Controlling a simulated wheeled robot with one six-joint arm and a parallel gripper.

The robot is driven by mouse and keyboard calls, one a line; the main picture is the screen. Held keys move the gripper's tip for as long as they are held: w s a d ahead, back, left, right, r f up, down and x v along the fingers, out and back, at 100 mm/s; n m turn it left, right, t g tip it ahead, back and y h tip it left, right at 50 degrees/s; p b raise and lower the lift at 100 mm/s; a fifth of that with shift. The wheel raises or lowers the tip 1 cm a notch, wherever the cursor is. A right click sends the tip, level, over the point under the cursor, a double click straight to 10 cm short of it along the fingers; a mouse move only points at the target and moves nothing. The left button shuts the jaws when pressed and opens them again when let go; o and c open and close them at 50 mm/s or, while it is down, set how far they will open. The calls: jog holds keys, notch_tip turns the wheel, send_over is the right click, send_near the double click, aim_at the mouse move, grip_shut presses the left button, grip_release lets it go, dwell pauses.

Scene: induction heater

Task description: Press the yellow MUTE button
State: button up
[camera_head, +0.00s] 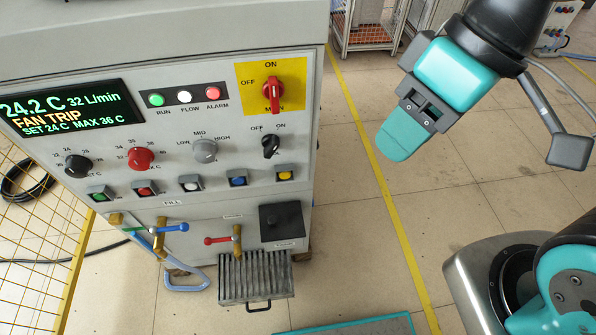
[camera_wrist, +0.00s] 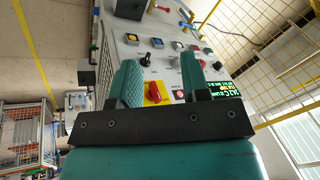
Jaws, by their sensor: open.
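The yellow button (camera_head: 285,175) is at the right end of the lower button row on the grey control panel (camera_head: 225,135). Any label by it is too small to read. In the wrist view, the panel appears upside down, with the yellow button (camera_wrist: 132,38) at the left end of the row, beyond the fingers. My gripper (camera_head: 400,140) is to the right of the cabinet, in the air and apart from the panel. In the wrist view, my gripper (camera_wrist: 158,75) has its two teal fingers apart with nothing held between them.
A red rotary switch (camera_head: 272,92) on a yellow plate and a black knob (camera_head: 270,146) stick out above the button. Blue (camera_head: 237,181) and white buttons (camera_head: 190,184) sit to its left. Valve handles and a black box (camera_head: 281,222) are below. Open floor lies right.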

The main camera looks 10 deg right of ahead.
jog(key=shift+c, duration=0.4)
grip_shut()
jog(key=shift+a, duration=0.1)
dwell(1.2)
